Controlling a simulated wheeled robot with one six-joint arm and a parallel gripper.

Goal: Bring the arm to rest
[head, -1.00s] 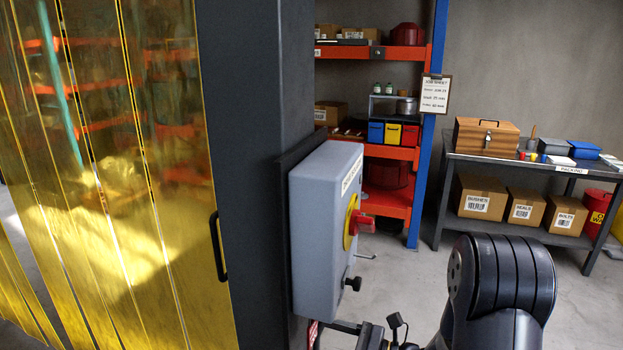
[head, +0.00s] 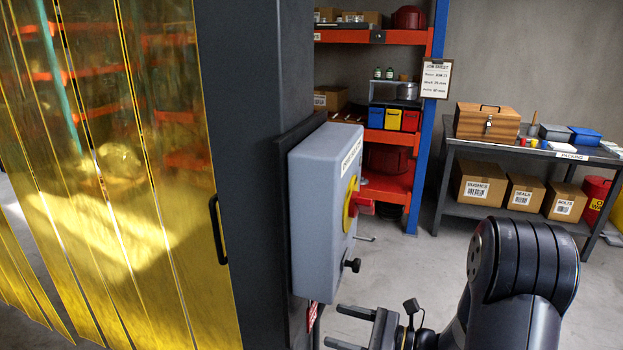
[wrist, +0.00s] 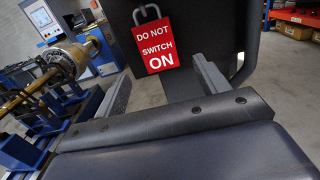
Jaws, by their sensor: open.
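My gripper (head: 336,326) is open and empty at the bottom of the head view, below and just right of the grey switch box (head: 322,215). Its two fingers point left, apart from the box. The wrist view shows the fingers (wrist: 163,88) spread wide. Beyond them a red "DO NOT SWITCH ON" tag (wrist: 161,48) with a grey shackle hangs against a dark surface. In the head view only a small red piece (head: 312,316) shows under the box. My black arm is folded at the lower right.
The dark post (head: 255,150) and yellow strip curtain (head: 110,190) fill the left. An orange shelf rack (head: 385,190) and a packing bench (head: 545,150) stand behind. A machine with a shaft (wrist: 60,60) is left in the wrist view. Grey floor between is clear.

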